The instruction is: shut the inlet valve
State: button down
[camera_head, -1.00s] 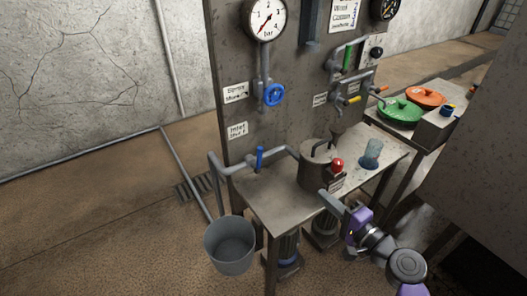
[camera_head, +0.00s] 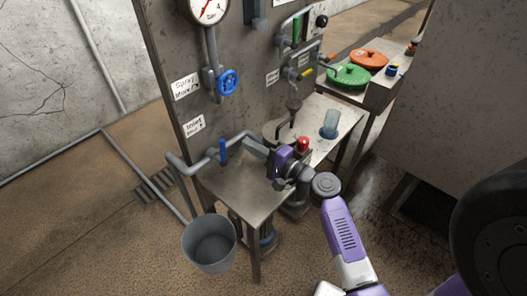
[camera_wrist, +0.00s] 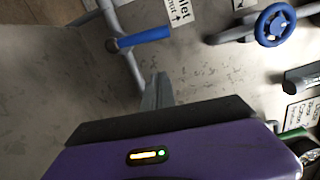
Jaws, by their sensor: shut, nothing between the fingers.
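The inlet valve has a blue lever (camera_head: 222,150) on a grey pipe above the left part of the metal bench (camera_head: 230,185). In the head view the lever stands upright, crosswise to the pipe. It also shows in the wrist view (camera_wrist: 145,37) at upper left. A label (camera_head: 194,125) on the panel behind it reads "Inlet shut" with an arrow. My gripper (camera_head: 252,146) is shut and empty, just right of the lever, with a gap between them. In the wrist view its fingers (camera_wrist: 157,90) point toward the pipe, below the lever.
A blue handwheel (camera_head: 228,82) labelled for spray sits on the panel above. A grey bucket (camera_head: 210,243) hangs at the bench's left front. Bench space in front of the lever is clear.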

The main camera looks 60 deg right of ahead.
aim_at(223, 153)
jog(key=shift+w+a+r+p, duration=0.15)
jog(key=shift+w+a+p, duration=0.15)
jog(key=shift+w+a, duration=0.5)
jog(key=shift+w+a+r+p, duration=0.1)
jog(key=shift+w+a+p, duration=0.15)
jog(key=shift+w+a, duration=0.55)
jog(key=shift+s+a, duration=0.1)
jog(key=shift+s, duration=0.05)
